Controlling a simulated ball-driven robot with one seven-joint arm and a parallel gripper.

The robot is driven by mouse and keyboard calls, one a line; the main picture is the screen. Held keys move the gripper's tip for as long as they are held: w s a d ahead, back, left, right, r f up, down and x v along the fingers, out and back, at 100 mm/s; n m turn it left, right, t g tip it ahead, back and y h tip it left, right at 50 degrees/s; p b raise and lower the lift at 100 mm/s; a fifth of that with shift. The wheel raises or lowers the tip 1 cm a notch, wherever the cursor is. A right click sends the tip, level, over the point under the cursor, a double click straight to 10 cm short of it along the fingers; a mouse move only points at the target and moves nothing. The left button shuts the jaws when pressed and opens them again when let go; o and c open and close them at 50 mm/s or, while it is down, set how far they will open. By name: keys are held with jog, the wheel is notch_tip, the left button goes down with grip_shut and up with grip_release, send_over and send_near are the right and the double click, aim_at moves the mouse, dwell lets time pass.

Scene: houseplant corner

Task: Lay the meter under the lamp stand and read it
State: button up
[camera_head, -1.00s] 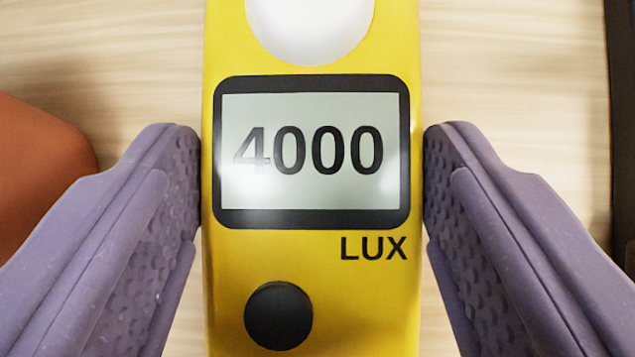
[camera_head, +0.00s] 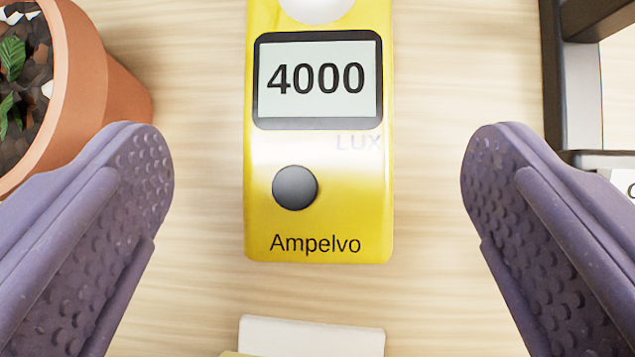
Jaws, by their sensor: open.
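The yellow meter (camera_head: 262,185) lies flat on the light wooden surface at the upper middle. Its display reads 4000, with LUX in glare below it. It has a dark round button and the name Ampelvo near its lower end. Its white dome is cut off by the top edge. My gripper (camera_head: 317,170) is open, its two purple padded fingers wide apart on either side of the meter. Neither finger touches it. A dark frame (camera_head: 572,90) at the upper right may be part of the lamp stand; I cannot tell for sure.
A terracotta pot (camera_head: 100,95) with soil and green leaves stands at the upper left, close to the left finger. A white block (camera_head: 310,337) with a yellow edge lies at the bottom middle. A white card (camera_head: 624,180) shows at the right edge. Bare wood surrounds the meter.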

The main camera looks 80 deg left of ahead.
jog(key=p+v, duration=0.2)
jog(key=v, duration=0.5)
jog(key=shift+p, duration=0.3)
